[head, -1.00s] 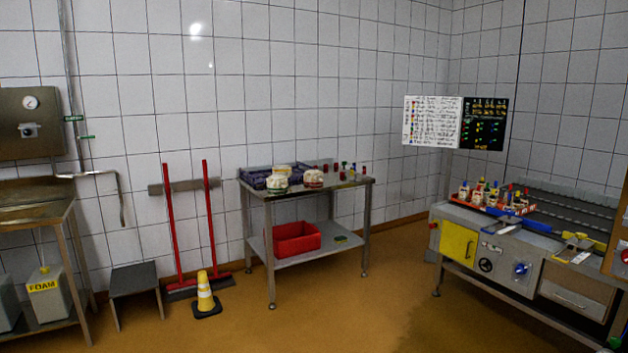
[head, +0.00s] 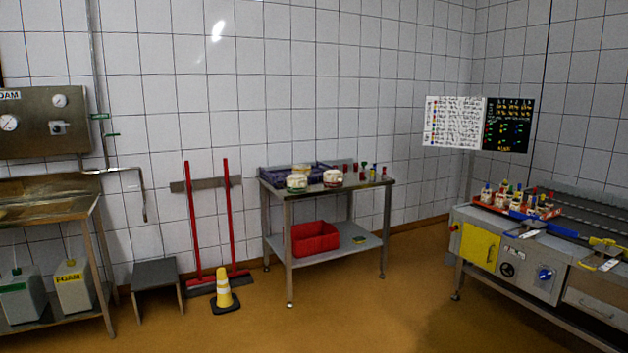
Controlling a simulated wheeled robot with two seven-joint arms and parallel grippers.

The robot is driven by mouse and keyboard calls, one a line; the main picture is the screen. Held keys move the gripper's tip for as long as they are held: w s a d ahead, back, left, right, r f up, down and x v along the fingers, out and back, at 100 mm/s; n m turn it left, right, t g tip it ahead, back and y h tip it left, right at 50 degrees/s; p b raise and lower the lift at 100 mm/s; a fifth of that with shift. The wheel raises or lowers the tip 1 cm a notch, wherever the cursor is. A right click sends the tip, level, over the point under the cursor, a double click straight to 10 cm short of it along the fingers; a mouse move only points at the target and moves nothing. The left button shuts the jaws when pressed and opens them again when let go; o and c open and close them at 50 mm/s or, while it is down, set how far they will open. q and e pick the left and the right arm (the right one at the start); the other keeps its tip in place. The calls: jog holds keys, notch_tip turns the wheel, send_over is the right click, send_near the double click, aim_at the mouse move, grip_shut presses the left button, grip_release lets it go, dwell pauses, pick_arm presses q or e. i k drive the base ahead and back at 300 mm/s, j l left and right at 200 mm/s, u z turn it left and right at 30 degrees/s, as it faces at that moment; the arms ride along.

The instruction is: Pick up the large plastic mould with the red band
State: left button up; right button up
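On the steel table against the back wall stand two pale moulds. One (head: 333,178) is whitish with a dark red band, near the table's middle. The other (head: 296,182) is whitish with a green tint, to its left. At this distance I cannot tell their size class or material. Neither of my grippers is in view.
The steel table (head: 350,191) also holds a purple crate (head: 272,176) and several small coloured items; a red bin (head: 315,237) is on its lower shelf. A yellow cone (head: 224,289), grey stool (head: 155,272) and red-handled brooms stand left. A steel machine (head: 520,262) stands right. Floor in front is clear.

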aim_at(332, 178)
jog(key=i, duration=4.05)
jog(key=j+u, duration=0.05)
jog(key=j, duration=0.15)
